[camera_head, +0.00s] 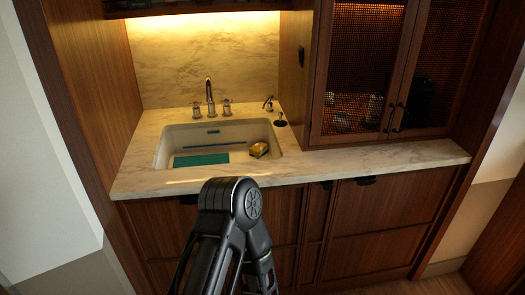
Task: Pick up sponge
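A small yellow sponge (258,149) with a darker side rests inside the white sink (161,146), near its right wall. It looks tilted, but how it is supported is too small to tell. An elbow of one of my dark arms rises from the bottom middle, in front of the counter and below the sink. Neither gripper shows in the head view, so nothing shows of what they hold.
A teal mat or cloth (201,159) and a thin blue item (212,146) lie in the sink. A faucet (210,98) stands behind it. A mesh-door cabinet (362,70) stands at right on the marble counter (385,158). The counter's front strip is clear.

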